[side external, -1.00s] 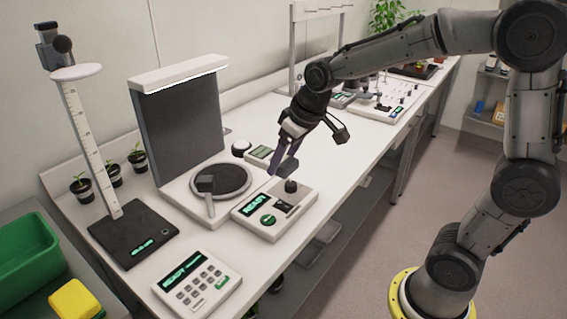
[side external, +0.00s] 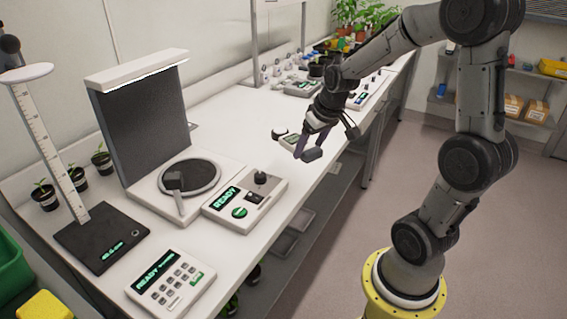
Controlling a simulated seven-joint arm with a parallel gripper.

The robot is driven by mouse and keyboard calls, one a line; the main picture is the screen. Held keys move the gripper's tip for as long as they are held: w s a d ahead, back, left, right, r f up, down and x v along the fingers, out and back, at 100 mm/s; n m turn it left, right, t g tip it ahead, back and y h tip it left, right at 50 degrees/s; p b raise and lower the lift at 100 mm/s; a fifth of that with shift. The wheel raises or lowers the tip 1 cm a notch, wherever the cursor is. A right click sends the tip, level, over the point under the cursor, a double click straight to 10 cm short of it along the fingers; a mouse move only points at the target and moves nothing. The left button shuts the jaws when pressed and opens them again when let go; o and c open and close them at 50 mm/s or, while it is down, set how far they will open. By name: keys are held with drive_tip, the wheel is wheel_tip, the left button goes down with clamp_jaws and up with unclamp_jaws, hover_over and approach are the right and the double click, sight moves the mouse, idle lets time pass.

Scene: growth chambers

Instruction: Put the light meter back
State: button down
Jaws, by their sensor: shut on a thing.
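My gripper (side external: 312,148) is shut on a small dark grey block (side external: 313,155), which I take to be the light meter; it is too small to be sure. The gripper points down and holds the block above the bench's front edge, right of the white READY box with a black knob (side external: 245,199). The block appears clear of the bench. Behind the gripper, a small box with a green display (side external: 291,141) is partly hidden, beside a small round white-and-dark thing (side external: 280,133).
A dark-backed stand with a round plate (side external: 190,178), a ruler post on a black base (side external: 103,238) and a keypad box (side external: 170,284) fill the near bench (side external: 228,268). Several pots stand at left. Instruments and plants crowd the far end. Open floor lies right of the bench.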

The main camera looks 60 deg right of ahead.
approach(284, 170)
drive_tip(key=shift+w+d+f, duration=0.4)
drive_tip(key=shift+w+f, duration=0.45)
drive_tip(key=shift+w, duration=0.05)
drive_tip(key=shift+w+d+f, duration=0.1)
drive_tip(key=shift+w+f, duration=0.1)
drive_tip(key=shift+f, duration=1.7)
drive_tip(key=shift+f, duration=0.15)
unclamp_jaws()
